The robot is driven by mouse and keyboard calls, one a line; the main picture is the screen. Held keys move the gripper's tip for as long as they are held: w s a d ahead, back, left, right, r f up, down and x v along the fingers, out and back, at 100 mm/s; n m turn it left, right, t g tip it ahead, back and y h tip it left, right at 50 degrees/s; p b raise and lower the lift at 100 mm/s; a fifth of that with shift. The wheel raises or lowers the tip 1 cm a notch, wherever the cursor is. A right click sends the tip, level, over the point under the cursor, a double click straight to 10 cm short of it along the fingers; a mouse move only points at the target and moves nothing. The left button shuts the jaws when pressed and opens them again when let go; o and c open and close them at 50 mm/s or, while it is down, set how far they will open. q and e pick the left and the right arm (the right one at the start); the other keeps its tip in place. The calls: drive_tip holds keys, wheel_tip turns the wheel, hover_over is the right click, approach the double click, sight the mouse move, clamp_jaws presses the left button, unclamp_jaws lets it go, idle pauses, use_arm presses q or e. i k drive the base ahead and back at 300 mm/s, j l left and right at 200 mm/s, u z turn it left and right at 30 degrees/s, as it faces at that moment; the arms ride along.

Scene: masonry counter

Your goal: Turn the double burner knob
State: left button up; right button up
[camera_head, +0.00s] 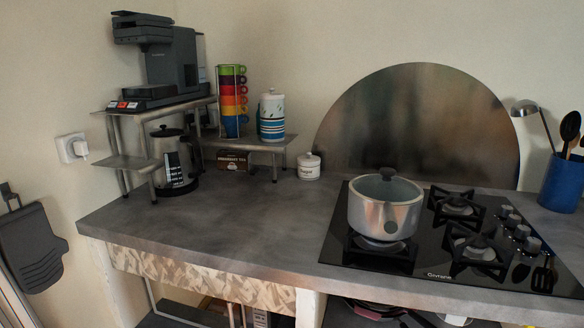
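The black gas cooktop (425,262) is set into the grey counter on the right. Several silver knobs run in a slanting row along its right side, including a front one (532,245), a middle one (521,232) and a back one (507,210). Which one belongs to the double burner cannot be told, and their settings are too small to read. The front right burner (475,248) and back right burner (456,206) are bare. A silver pot (384,212) with a dark-knobbed lid covers much of the left burner. Neither of my grippers is in view.
A black slotted utensil (543,276) lies at the cooktop's front right corner, close to the knobs. A blue utensil holder (562,184) stands behind to the right. The counter (235,228) left of the cooktop is clear.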

sight(521, 232)
drive_tip(key=z, duration=1.35)
